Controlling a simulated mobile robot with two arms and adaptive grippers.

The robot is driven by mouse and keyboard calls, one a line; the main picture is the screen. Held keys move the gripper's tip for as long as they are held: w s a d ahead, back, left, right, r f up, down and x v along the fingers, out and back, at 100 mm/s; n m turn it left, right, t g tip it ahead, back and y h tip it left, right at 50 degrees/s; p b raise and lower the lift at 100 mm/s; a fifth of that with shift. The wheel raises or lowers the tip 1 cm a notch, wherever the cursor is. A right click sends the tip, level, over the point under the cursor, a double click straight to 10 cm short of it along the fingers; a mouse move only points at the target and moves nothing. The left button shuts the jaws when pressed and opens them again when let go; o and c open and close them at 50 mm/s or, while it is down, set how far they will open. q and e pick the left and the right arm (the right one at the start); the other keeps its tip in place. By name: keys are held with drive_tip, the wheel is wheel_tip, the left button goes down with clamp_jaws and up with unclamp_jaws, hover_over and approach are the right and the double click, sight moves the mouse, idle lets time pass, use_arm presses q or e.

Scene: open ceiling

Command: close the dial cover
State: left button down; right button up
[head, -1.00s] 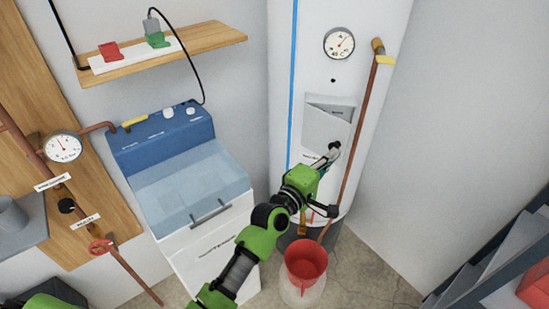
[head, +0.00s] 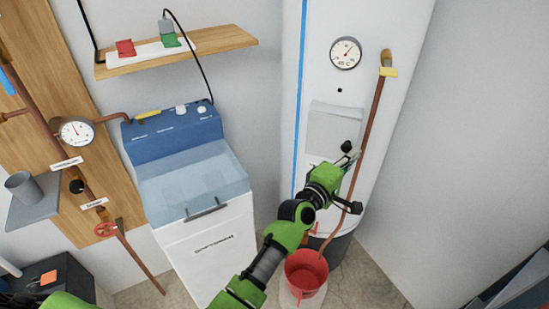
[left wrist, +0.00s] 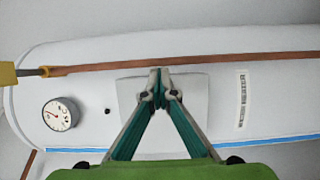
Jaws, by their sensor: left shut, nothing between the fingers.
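The dial cover (head: 334,125) is a pale grey plate on the front of the white water heater (head: 330,35). It looks flat against the heater, with no open gap showing in the head view. My left gripper (head: 348,153) is shut and empty at the cover's lower right corner. In the left wrist view its fingertips (left wrist: 159,72) meet at the edge of the cover (left wrist: 195,98), on the side by the copper pipe. I cannot tell whether they touch it. The dial behind the cover is hidden. My right gripper is not in view.
A copper pipe (head: 372,115) runs down close to the gripper's right. A round gauge (head: 345,53) sits above the cover. A red bucket (head: 305,272) stands below. A blue and white washing machine (head: 190,185) stands to the left. The wall at right is bare.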

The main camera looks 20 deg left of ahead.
use_arm(q)
drive_tip(key=shift+w+f, duration=0.1)
drive_tip(key=shift+w, duration=0.25)
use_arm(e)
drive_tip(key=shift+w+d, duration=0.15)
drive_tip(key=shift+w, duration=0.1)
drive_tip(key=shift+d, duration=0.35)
use_arm(q)
drive_tip(key=s+a+m+h+b, duration=0.1)
drive_tip(key=s+a+m, duration=0.5)
drive_tip(key=s+m, duration=0.3)
drive_tip(key=s+a+m+b, duration=0.2)
drive_tip(key=s+a+m, duration=0.4)
drive_tip(key=s+m, duration=0.35)
drive_tip(key=p+x, duration=0.4)
drive_tip(key=x, duration=1)
drive_tip(key=shift+f+g+p, duration=0.25)
drive_tip(key=shift+g+p, duration=0.05)
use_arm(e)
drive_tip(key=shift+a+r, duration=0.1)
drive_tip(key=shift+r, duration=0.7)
